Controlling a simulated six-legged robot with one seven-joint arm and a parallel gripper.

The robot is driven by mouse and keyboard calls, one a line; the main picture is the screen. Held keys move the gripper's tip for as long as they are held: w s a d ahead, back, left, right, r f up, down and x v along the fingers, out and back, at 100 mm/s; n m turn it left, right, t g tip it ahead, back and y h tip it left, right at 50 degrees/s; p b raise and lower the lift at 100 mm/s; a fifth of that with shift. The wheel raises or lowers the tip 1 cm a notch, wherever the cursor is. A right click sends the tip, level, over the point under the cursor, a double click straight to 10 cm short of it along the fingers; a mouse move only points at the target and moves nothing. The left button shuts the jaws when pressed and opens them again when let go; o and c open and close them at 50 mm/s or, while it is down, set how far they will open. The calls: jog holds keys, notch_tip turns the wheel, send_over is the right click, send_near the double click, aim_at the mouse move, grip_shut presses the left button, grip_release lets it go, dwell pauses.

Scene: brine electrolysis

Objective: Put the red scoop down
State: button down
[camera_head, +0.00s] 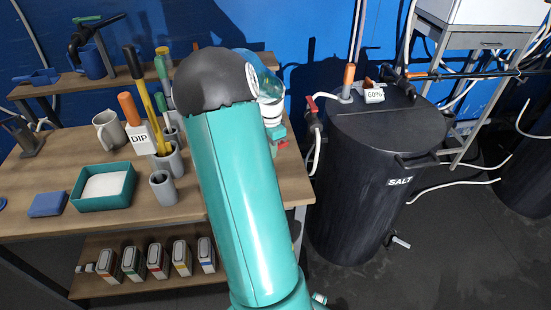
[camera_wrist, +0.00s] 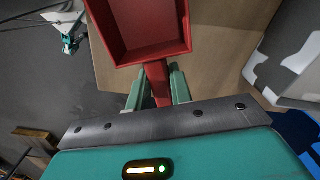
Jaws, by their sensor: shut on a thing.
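The red scoop (camera_wrist: 150,35) fills the top middle of the wrist view, with its square, open pan facing the camera; the pan looks empty. My gripper (camera_wrist: 158,88) is shut on the scoop's handle, with a green finger on each side of it. Below and behind the scoop the wooden tabletop (camera_wrist: 225,75) shows. I cannot tell whether the scoop touches it. In the head view my teal arm hides most of the gripper, and only a small red patch (camera_head: 282,145) shows at the table's right end, perhaps part of the scoop.
On the wooden table (camera_head: 50,165) stand a teal tray of white material (camera_head: 130,195), a blue block (camera_head: 47,204), a grey mug (camera_head: 108,130), a DIP sign (camera_head: 140,138) and grey cups with tools. A black SALT barrel (camera_head: 350,190) stands right of the table.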

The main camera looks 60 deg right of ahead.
jog(key=d+f, duration=0.1)
jog(key=f, duration=0.1)
jog(key=d+f, duration=0.2)
jog(key=shift+s+d, duration=0.1)
jog(key=shift+s, duration=0.1)
jog(key=shift+d+f, duration=0.15)
jog(key=shift+f, duration=0.8)
jog(key=shift+d+f, duration=0.15)
jog(key=shift+f, duration=0.8)
jog(key=c, duration=1.3)
grip_release()
jog(key=shift+f, duration=0.1)
jog(key=shift+o, duration=0.2)
